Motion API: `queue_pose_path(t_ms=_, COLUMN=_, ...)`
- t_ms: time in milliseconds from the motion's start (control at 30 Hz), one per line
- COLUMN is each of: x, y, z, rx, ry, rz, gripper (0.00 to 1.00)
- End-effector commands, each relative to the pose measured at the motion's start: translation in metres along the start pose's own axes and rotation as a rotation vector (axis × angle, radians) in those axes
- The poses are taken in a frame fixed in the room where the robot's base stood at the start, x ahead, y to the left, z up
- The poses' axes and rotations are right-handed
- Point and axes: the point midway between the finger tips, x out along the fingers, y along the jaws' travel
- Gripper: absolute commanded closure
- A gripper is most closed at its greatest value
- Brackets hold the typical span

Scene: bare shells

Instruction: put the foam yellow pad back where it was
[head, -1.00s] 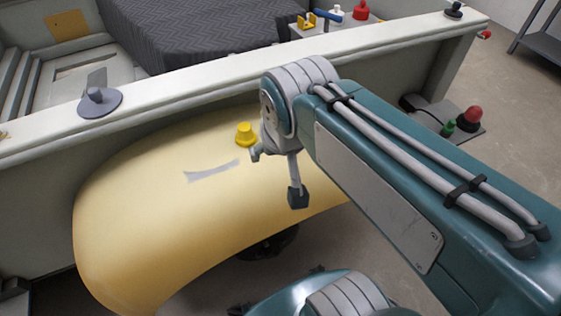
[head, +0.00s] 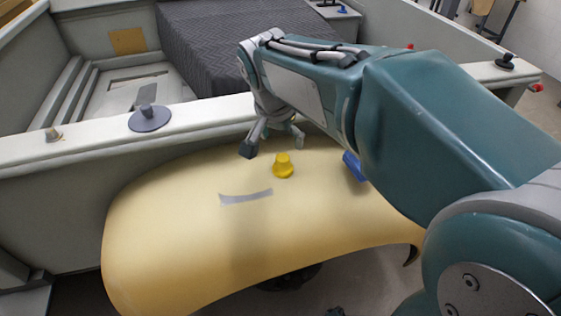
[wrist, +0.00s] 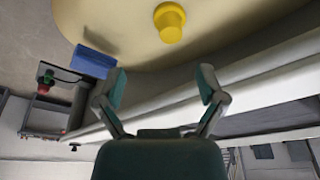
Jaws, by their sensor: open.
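The yellow pad, a short knob-like piece with a wider base (head: 283,166), stands on the pale yellow curved shell panel (head: 170,235). It is right of a grey strip on the panel. The pad also shows at the top of the wrist view (wrist: 170,22). My gripper (head: 272,146) is open and empty, just behind and above the pad in the head view. In the wrist view the spread fingers (wrist: 163,88) have nothing between them, and the pad lies beyond their tips.
A blue block (head: 354,166) is on the panel, right of the pad, partly behind my arm; it also shows in the wrist view (wrist: 90,62). Behind the panel runs a pale wall with a grey disc knob (head: 149,118) and a tan knob (head: 54,135) on its top.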

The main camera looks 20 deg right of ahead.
Motion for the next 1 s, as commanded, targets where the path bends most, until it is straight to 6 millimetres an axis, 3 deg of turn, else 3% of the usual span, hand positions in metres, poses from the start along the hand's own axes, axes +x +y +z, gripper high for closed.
queue_pose_path(t_ms=233, x=0.015, y=-0.012, z=-0.008, rx=0.065, ry=-0.002, rz=0.031, gripper=0.11)
queue_pose_path(t_ms=433, x=0.048, y=-0.011, z=-0.008, rx=0.063, ry=-0.003, rz=0.031, gripper=0.11)
queue_pose_path(t_ms=667, x=0.068, y=-0.012, z=-0.009, rx=0.063, ry=-0.002, rz=0.029, gripper=0.11)
queue_pose_path(t_ms=1000, x=0.112, y=-0.016, z=-0.013, rx=0.063, ry=-0.002, rz=0.028, gripper=0.11)
